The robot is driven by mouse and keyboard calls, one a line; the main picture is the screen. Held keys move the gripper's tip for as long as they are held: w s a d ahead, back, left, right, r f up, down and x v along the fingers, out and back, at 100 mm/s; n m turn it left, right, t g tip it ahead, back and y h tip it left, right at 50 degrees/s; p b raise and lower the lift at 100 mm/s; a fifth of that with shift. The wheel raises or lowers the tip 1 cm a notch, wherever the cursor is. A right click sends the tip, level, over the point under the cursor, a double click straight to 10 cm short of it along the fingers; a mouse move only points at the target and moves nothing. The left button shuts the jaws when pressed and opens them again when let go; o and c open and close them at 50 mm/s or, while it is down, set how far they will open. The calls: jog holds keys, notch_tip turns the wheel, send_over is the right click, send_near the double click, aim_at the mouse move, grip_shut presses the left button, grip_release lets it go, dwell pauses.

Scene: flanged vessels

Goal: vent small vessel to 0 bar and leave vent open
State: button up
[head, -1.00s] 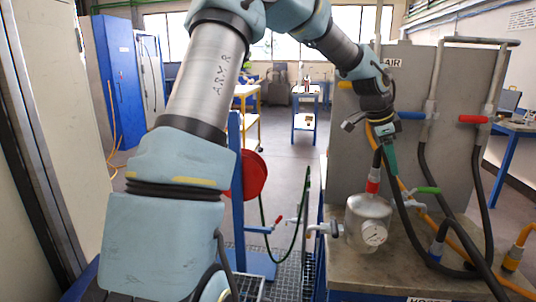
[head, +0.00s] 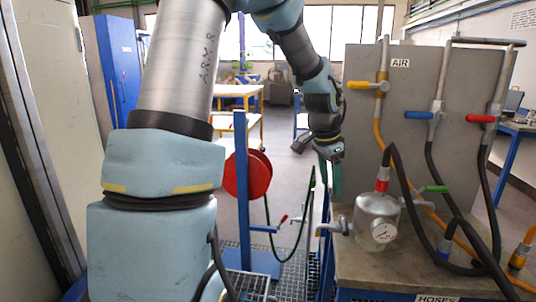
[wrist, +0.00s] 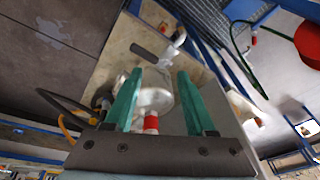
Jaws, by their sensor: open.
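The small silver vessel (head: 376,217) stands on the bench top with a round gauge (head: 384,232) on its front; the needle is too small to read. A red coupling (head: 382,180) with a black hose is on its top. A pale valve (head: 332,229) sticks out of its left side, and a green-handled valve (head: 434,189) is on its right. My gripper (head: 328,178) hangs up and left of the vessel, apart from it. In the wrist view my gripper (wrist: 158,72) is open and empty, with the vessel (wrist: 158,90) seen between and beyond its green fingers.
A grey panel marked AIR carries yellow (head: 357,85), blue (head: 419,115) and red (head: 481,119) valve handles with hoses hanging down. A red reel (head: 247,174) on a blue post stands left of the bench. Open floor lies behind.

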jog(key=s+a+f+n, duration=0.1)
jog(key=s+a+n, duration=0.3)
jog(key=a, duration=0.3)
jog(key=s+a+f+n+y, duration=0.1)
jog(key=s+a+n, duration=0.3)
jog(key=a, duration=0.4)
jog(key=s+a+f+n+y, duration=0.1)
jog(key=s+a+n, duration=0.3)
jog(key=a, duration=0.4)
jog(key=shift+s+f+n, duration=0.3)
jog(key=shift+n, duration=0.1)
jog(key=shift+w+d, duration=0.1)
dwell(1.6)
